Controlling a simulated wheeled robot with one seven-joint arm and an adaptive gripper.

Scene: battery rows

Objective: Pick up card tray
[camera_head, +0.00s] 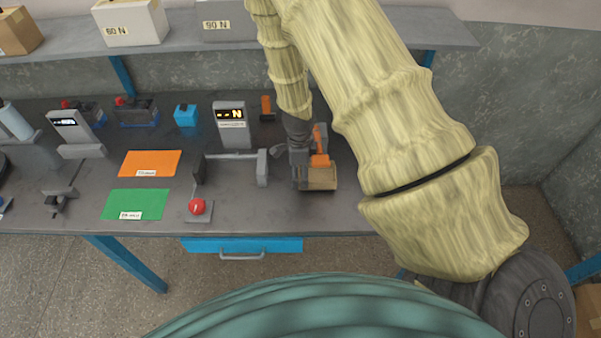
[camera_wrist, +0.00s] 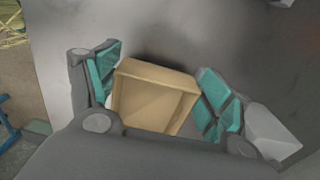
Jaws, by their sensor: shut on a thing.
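The card tray (camera_head: 321,179) is a small, shallow tan box at the right part of the grey workbench. In the wrist view the tray (camera_wrist: 152,98) sits tilted between the two teal-padded fingers of my gripper (camera_wrist: 163,90). The gripper is shut on the tray, with one finger at each side. A dark shadow lies just behind the tray on the bench. I cannot tell whether the tray touches the bench top. In the head view my gripper (camera_head: 303,172) comes down from above and hides part of the tray.
Left of the tray stand a grey fixture (camera_head: 262,167) and a red-knobbed device (camera_head: 196,207). An orange mat (camera_head: 151,161) and green mat (camera_head: 136,204) lie further left. A display unit (camera_head: 232,130) stands behind. An orange object (camera_head: 320,145) is close beside my gripper. The bench front is clear.

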